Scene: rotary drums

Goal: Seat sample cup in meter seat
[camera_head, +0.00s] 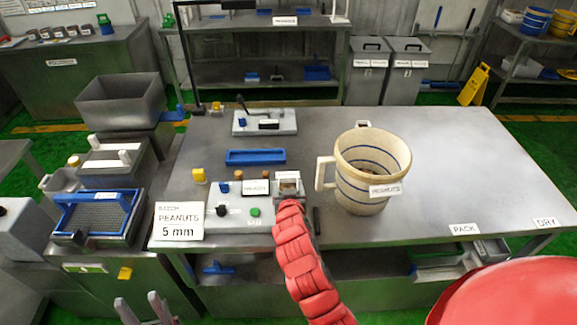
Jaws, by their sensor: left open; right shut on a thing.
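The meter (238,217) is a pale box on the steel table with a labelled display, a black knob and a green button. At its right end is a small square metal holder, the meter seat (279,212). The small sample cup (289,187), with brownish contents, shows at the seat. My red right arm reaches up to it, and my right gripper (291,203) is shut on the cup, its fingers mostly hidden by the arm. I cannot tell whether the cup is fully down in the seat. My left gripper (141,309) is open and empty at the bottom left.
A large cream jug (372,165) with blue bands stands right of the meter. A blue tray (255,157) and a pale device (265,122) lie behind it. A peanut sign (180,221) stands left. The table's right side is clear.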

